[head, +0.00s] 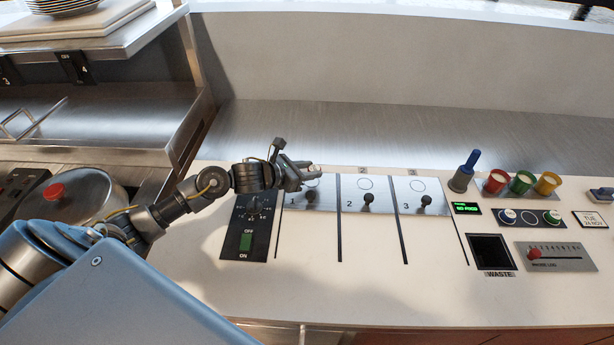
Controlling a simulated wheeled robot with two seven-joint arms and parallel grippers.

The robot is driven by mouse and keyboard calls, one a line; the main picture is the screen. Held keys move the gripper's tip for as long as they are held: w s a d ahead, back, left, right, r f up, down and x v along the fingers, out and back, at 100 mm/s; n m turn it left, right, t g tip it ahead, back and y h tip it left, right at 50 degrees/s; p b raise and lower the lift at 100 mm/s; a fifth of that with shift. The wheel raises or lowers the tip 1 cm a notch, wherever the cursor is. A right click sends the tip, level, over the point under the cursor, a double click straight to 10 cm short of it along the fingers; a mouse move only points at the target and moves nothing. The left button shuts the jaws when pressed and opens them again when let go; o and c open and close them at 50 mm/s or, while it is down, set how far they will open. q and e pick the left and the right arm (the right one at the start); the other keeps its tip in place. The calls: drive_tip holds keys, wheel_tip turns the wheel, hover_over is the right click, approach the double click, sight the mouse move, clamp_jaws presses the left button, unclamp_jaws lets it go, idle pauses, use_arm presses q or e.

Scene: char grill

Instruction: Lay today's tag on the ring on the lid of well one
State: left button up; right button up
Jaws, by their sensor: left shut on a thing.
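My left gripper (305,172) is shut on a small pale thing (316,168), probably a tag, too small to read. It is over the back part of the lid of well one (300,202), near the lid's ring (314,182), which the fingers partly hide. I cannot tell whether the held thing touches the lid. The lids of well two (352,205) and well three (408,205) show empty rings and dark knobs. A black holder (530,223) at right has a round tag at each end and an empty ring between. My right gripper is out of view.
A date card (590,219) reads TUE 24 NOV. A blue-handled tool (465,172) and red, green and yellow cups (521,182) stand behind the holder. A waste opening (491,252) and a slider panel (555,257) lie in front. The white counter front is clear.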

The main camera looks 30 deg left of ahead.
sight(307, 184)
use_arm(q)
drive_tip(key=shift+a+f, duration=0.2)
drive_tip(key=shift+f, duration=0.05)
wheel_tip(307, 184, down, 2)
drive_tip(key=shift+f+p, duration=0.1)
drive_tip(key=shift+p, duration=0.9)
drive_tip(key=shift+f, duration=0.45)
drive_tip(key=shift+f, duration=0.1)
drive_tip(key=shift+f+b, duration=0.15)
drive_tip(key=shift+b, duration=0.15)
drive_tip(key=o, duration=0.7)
